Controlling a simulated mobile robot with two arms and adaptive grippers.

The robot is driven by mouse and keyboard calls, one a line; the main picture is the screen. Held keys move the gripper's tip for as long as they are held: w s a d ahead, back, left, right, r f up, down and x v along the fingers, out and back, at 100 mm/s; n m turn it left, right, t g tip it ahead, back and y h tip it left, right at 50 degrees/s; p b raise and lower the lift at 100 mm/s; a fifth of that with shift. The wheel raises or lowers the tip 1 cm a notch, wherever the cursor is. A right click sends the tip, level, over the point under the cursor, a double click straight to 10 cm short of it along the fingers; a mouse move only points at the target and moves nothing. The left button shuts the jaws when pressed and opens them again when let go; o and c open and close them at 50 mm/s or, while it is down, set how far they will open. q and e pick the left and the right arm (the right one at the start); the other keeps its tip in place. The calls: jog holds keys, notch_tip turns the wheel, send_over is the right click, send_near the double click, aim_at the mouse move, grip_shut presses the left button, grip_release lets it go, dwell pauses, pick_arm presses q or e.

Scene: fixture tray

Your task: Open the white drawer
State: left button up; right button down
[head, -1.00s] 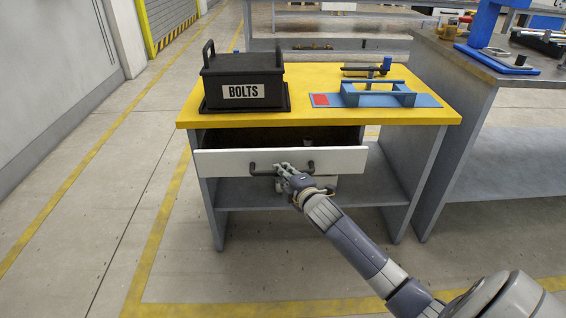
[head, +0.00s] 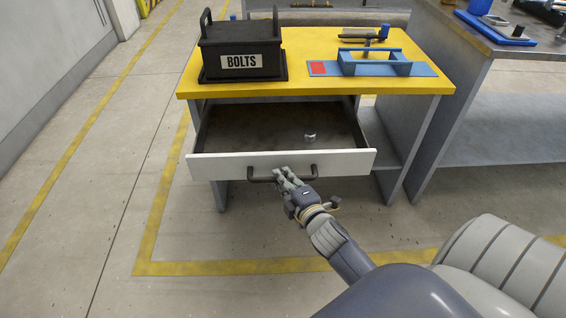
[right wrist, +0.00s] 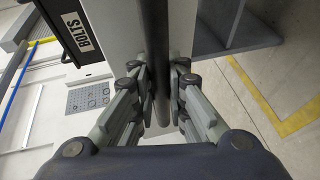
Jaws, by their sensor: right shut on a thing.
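The white drawer (head: 215,167) under the yellow-topped workbench is pulled well out, and its brown inside shows. Its dark bar handle (head: 262,179) runs across the front. My right gripper (head: 281,175) is shut on the handle near its middle. In the right wrist view the handle (right wrist: 156,50) passes between the fingers of my right gripper (right wrist: 160,85), with the white drawer front behind it. My left gripper is in neither view.
A small metal nut-like piece (head: 310,136) lies in the drawer. A black BOLTS box (head: 241,48) and a blue fixture (head: 375,65) stand on the yellow benchtop (head: 300,50). A grey bench (head: 460,90) stands at the right. The floor (head: 90,190) at the left is clear.

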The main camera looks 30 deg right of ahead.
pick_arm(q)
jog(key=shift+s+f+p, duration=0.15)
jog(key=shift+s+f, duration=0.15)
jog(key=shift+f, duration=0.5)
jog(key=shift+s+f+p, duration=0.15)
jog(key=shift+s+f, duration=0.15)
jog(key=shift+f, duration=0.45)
pick_arm(e)
jog(key=shift+s+a, duration=0.5)
jog(key=shift+s, duration=0.35)
jog(key=shift+s+a, duration=0.5)
jog(key=shift+s, duration=0.3)
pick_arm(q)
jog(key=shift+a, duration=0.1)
pick_arm(e)
jog(key=c, duration=1.6)
grip_release()
jog(key=shift+o, duration=0.2)
jog(key=v, duration=1.2)
jog(key=shift+f, duration=0.1)
